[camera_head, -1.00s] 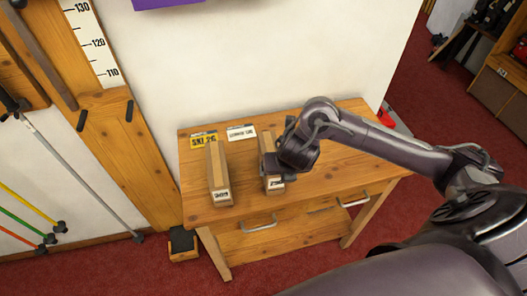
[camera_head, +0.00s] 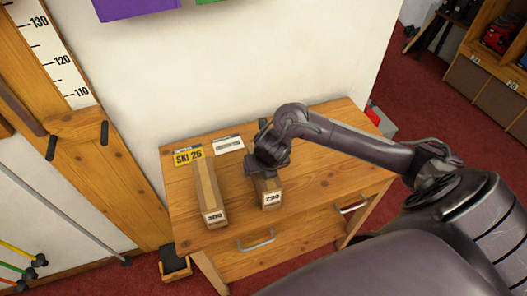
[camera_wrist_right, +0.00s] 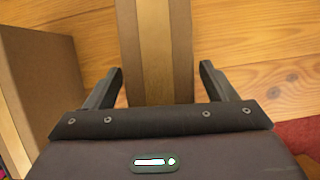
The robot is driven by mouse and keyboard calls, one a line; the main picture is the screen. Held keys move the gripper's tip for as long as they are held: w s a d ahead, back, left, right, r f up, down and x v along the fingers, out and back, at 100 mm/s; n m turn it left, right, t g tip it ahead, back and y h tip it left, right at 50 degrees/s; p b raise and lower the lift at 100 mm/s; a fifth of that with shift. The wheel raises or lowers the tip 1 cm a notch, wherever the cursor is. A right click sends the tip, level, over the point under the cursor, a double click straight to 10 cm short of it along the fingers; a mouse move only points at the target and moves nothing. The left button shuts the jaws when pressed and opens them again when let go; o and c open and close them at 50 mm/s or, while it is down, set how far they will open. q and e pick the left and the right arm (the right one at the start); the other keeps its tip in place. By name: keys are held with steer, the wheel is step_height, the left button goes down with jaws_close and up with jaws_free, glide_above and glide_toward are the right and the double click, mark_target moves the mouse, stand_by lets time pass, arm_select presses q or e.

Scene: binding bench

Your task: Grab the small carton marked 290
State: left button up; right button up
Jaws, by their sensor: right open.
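The small carton marked 290 (camera_head: 271,197) lies on the wooden bench, its labelled end facing the front edge; its middle is hidden under my right gripper (camera_head: 266,170). In the right wrist view the carton (camera_wrist_right: 158,55) is a brown box with a paler lengthwise strip, running between the two fingers. My right gripper (camera_wrist_right: 160,85) is open, with one finger on each side of the carton and a visible gap at each side. My left gripper is not in view.
A yellow card (camera_head: 188,156) and a white card (camera_head: 229,144) lie behind. The bench top (camera_head: 320,165) is clear on the right.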

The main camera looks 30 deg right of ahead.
steer(key=shift+w+f, duration=0.2)
steer(key=shift+f, duration=0.3)
steer(key=shift+d, duration=0.1)
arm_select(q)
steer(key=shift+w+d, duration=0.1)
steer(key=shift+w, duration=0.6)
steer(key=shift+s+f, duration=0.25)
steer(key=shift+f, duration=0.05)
arm_select(e)
steer(key=shift+f, duration=0.3)
steer(key=c, duration=1.2)
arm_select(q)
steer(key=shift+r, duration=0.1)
arm_select(e)
steer(key=shift+r, duration=0.15)
